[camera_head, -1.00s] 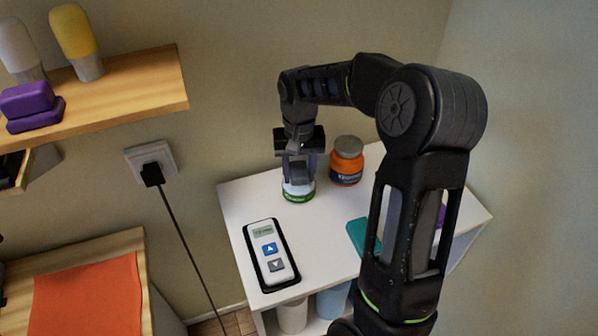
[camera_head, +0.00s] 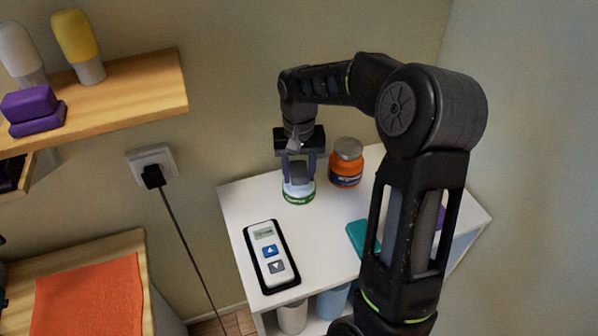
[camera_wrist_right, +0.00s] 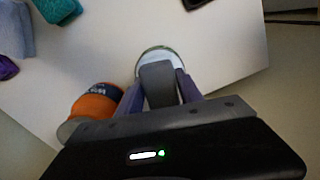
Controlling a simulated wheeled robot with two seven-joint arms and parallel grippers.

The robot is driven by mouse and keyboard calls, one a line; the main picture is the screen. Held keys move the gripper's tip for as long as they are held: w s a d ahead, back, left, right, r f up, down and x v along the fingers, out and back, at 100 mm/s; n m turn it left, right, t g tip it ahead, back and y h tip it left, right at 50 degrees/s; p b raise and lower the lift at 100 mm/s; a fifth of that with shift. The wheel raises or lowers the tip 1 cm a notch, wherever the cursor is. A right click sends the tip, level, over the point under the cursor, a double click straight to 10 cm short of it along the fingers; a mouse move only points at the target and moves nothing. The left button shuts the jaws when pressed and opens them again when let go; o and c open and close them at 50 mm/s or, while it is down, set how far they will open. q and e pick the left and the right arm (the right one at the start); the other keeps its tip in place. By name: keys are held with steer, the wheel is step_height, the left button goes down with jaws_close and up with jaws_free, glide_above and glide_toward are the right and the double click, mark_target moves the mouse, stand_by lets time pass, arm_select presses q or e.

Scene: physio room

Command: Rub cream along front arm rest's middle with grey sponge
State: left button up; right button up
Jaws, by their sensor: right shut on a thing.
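My right gripper (camera_head: 299,165) is shut on the grey sponge (camera_head: 299,176) and points down over the white trolley top. The sponge also shows between the fingers in the right wrist view (camera_wrist_right: 158,84). Directly below it stands a small white cream pot with a green band (camera_head: 299,196); its rim shows in the right wrist view (camera_wrist_right: 153,51). The sponge's lower end overlaps the pot's opening; whether it touches cream is hidden. No arm rest is recognisable in these views. My left gripper is not in view.
An orange jar with a grey lid (camera_head: 346,165) stands close beside the pot. A remote in a black holder (camera_head: 270,256) and a teal block (camera_head: 359,238) lie on the white trolley top (camera_head: 237,206). A wooden shelf (camera_head: 150,85) juts out at upper left.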

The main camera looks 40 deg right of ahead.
mark_target(299, 169)
steer(key=shift+r+p, duration=2)
steer(key=shift+r, duration=1.05)
